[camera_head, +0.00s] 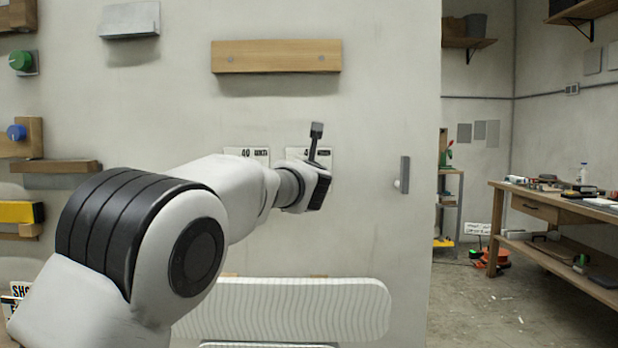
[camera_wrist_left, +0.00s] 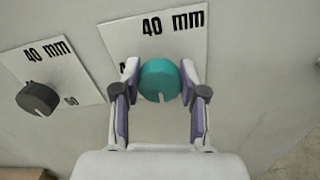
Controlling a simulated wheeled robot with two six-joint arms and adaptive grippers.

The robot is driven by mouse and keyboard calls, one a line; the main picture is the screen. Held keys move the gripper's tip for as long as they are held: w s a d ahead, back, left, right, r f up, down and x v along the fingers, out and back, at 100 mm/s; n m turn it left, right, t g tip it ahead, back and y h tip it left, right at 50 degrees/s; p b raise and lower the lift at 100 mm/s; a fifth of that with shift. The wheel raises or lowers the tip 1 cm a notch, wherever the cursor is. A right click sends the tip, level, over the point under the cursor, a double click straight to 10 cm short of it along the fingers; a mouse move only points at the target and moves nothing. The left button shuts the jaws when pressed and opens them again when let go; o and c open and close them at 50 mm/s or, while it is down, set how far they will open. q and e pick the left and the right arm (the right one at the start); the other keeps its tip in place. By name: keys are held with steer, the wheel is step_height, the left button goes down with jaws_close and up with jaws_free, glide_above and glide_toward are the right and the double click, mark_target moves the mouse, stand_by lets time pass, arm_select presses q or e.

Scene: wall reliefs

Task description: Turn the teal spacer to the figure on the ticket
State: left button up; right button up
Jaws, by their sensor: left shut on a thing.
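In the left wrist view, the teal spacer (camera_wrist_left: 160,80) is a round knob with a small notch at its lower edge. It sits in front of a white plate (camera_wrist_left: 185,38) printed "40 mm". Other print on this plate is mostly hidden. My left gripper (camera_wrist_left: 160,76) has one finger on each side of the spacer and is shut on it. In the head view, my left gripper (camera_head: 318,188) reaches the wall at the right-hand white plate (camera_head: 308,153); its fingertips and the spacer are hidden there. I cannot tell which sign is the ticket. My right gripper is not in view.
A dark grey knob (camera_wrist_left: 38,98) sits on a neighbouring plate (camera_wrist_left: 60,68) printed "40 mm" and "60", left of the spacer. A wooden rail (camera_head: 275,57) is above and a ribbed white panel (camera_head: 330,308) below. A grey handle (camera_head: 404,174) is to the right.

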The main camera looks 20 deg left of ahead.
arm_select(q)
steer(key=shift+r+n, duration=0.15)
steer(key=shift+n, duration=0.15)
steer(key=o, duration=1.1)
steer(key=shift+c, duration=0.2)
steer(key=shift+o, duration=0.5)
steer(key=shift+w+a+f, duration=0.1)
steer(key=shift+w+f, duration=0.05)
steer(key=shift+f, duration=0.05)
steer(key=v, duration=1.2)
